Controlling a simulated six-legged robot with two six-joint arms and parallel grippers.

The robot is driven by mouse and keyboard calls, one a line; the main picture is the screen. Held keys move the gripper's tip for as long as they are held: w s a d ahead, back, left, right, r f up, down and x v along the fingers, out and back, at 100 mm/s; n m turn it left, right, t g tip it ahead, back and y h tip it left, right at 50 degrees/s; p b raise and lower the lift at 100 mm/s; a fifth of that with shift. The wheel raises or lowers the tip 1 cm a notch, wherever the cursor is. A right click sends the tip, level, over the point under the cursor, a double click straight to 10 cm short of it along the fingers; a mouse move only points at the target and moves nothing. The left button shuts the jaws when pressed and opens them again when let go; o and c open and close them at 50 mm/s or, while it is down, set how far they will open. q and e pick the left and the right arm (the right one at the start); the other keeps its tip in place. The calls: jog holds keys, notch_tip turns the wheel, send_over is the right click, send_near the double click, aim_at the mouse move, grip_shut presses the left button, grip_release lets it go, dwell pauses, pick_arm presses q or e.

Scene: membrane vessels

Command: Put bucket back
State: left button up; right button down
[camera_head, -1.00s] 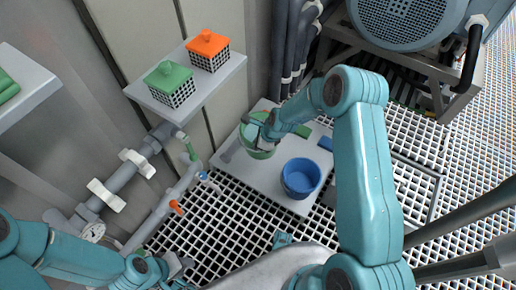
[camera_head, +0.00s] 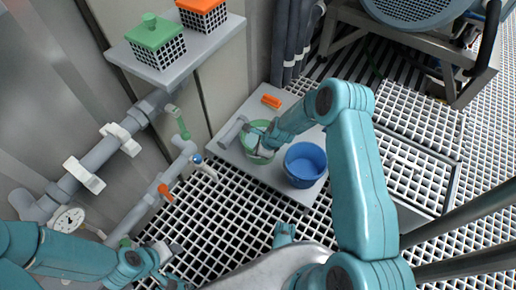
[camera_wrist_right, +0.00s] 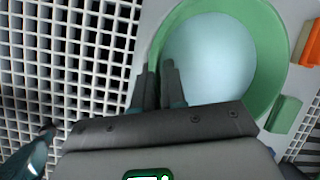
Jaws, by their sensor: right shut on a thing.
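A green bucket (camera_head: 252,153) stands on a pale board on the floor, at the board's left side. In the right wrist view its wide green rim (camera_wrist_right: 265,45) surrounds a pale bluish inside. My right gripper (camera_head: 262,146) is at the bucket's rim. In the right wrist view the gripper's (camera_wrist_right: 158,85) two dark fingers are close together at the rim's left side, shut on it. A blue bucket (camera_head: 304,165) stands on the same board, to the right. My left gripper (camera_head: 172,266) is low at the left, away from both buckets; its jaw gap is unclear.
The pale board (camera_head: 262,172) lies on white floor grating (camera_head: 240,215). An orange block (camera_head: 271,101) and a grey cylinder (camera_head: 233,131) are near the green bucket. Pipes with valves (camera_head: 122,138) and a shelf (camera_head: 205,52) with lidded baskets are at left. A machine stands at upper right.

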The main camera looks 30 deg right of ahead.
jog(key=shift+w, duration=0.15)
pick_arm(q)
jog(key=shift+w, duration=0.1)
jog(key=shift+f, duration=0.1)
pick_arm(e)
jog(key=c, duration=1.2)
grip_release()
jog(key=shift+f, duration=0.15)
